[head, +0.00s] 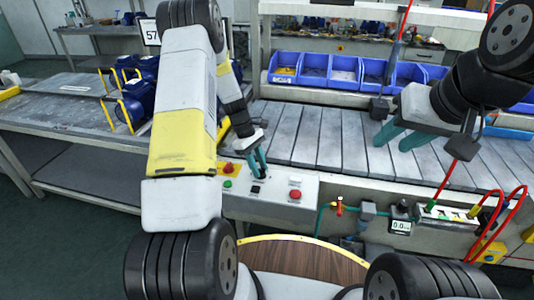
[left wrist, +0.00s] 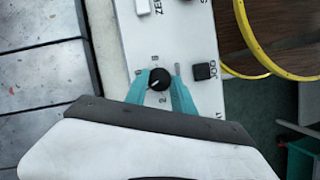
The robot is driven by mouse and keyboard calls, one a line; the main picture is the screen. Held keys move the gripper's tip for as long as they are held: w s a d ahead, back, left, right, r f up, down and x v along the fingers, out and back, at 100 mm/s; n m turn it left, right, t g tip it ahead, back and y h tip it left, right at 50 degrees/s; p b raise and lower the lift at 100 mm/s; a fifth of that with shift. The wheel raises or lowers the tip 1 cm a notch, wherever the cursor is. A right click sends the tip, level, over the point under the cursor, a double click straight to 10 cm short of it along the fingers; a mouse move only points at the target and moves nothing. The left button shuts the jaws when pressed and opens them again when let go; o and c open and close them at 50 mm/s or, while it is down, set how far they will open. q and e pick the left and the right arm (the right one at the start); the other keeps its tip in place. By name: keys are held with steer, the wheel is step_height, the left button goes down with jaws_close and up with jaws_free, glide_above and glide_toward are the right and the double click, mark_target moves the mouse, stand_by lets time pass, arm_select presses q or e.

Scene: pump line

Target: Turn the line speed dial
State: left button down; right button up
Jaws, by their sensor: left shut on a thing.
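The line speed dial (left wrist: 159,79) is a small round black knob with a white pointer mark, on a pale control panel (left wrist: 180,35). In the left wrist view the mark points toward the lower left. My left gripper (head: 260,166) reaches down to the panel, and its teal fingers (left wrist: 160,88) are shut on the dial, one on each side. In the head view the fingers largely hide the dial. My right gripper (head: 400,137) hangs over the conveyor at the right, its teal fingers apart and nothing visible between them.
A red button (head: 295,194), a red knob on yellow (head: 229,168) and a green button (head: 227,183) are on the panel. A black JOG button (left wrist: 204,71) sits beside the dial. The slatted conveyor (head: 325,135) lies behind, with blue bins (head: 313,74) beyond. Blue pumps (head: 138,98) stand left.

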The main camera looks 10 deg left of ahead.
arm_select(q)
steer(key=m+g, duration=0.1)
steer(key=m, duration=0.2)
steer(key=m+y, duration=0.1)
steer(key=m, duration=0.1)
steer(key=shift+w+d+m+g, duration=0.1)
steer(key=shift+w+m+g, duration=0.1)
steer(key=shift+m+g, duration=0.2)
steer(key=shift+w+d+m+g+y, duration=0.15)
steer(key=shift+m+y, duration=0.35)
steer(key=shift+m, duration=0.6)
steer(key=shift+s+m+g+y, duration=0.15)
steer(key=shift+m+y, duration=0.35)
steer(key=shift+m, duration=0.6)
steer(key=c, duration=1.1)
jaws_free()
steer(key=shift+o, duration=0.2)
steer(key=v, duration=0.7)
steer(key=shift+w+r, duration=0.25)
steer(key=shift+r, duration=0.1)
